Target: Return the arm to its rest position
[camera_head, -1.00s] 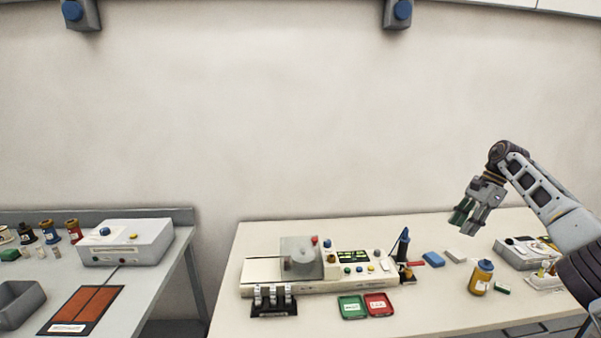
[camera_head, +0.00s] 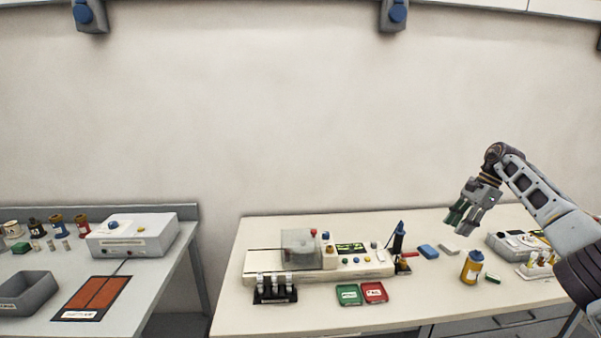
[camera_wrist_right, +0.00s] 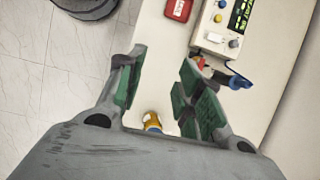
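My right gripper (camera_head: 462,217) is raised above the right end of the right-hand table (camera_head: 260,226), its green-padded fingers pointing down and to the left. The right wrist view shows the same gripper (camera_wrist_right: 157,90) with its two fingers spread and nothing between the tips. A yellow bottle (camera_head: 471,268) stands on the table below it; its top also shows low between the fingers in the right wrist view (camera_wrist_right: 152,120). My left gripper is not in view.
A cream test machine (camera_head: 320,262) stands mid-table, with a green tray (camera_head: 348,295) and a red tray (camera_head: 374,292) before it. A grey device (camera_head: 515,246) is at the right. The left table holds a white box (camera_head: 133,235) and a grey bin (camera_head: 25,292). Open air surrounds the gripper.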

